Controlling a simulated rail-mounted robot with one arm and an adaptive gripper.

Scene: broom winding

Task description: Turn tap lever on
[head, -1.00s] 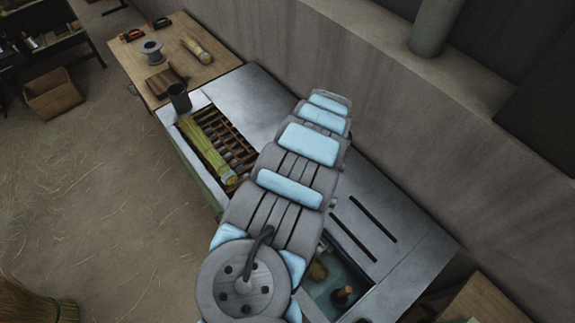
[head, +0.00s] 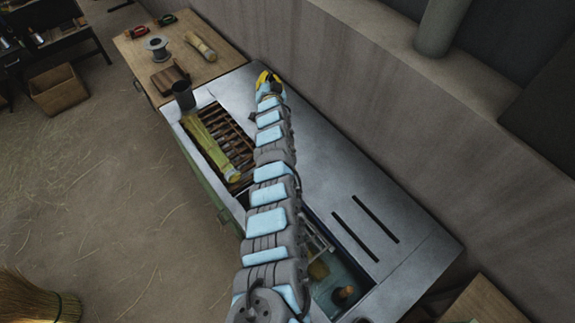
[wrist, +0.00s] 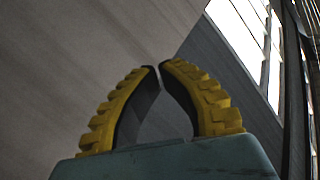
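I cannot make out the tap lever in either view; my arm covers part of the sink's left side in the head view. The sink basin (head: 352,262) is a dark recess in the grey metal counter, right of my arm. A thin pale bar (head: 318,236) shows at its upper left edge, and I cannot tell whether it belongs to the tap. My gripper (head: 268,77) is at the far end of the counter by the wall, well away from the sink. In the wrist view my gripper's yellow, ridged fingers (wrist: 157,67) have their tips together, with nothing between them.
A long straw bundle (head: 214,145) lies on the slatted rack (head: 232,135) left of my arm, beside a dark cup (head: 183,96). A wooden table (head: 135,50) with a spool (head: 157,48) adjoins the far end. The wall (head: 385,120) runs close along the right.

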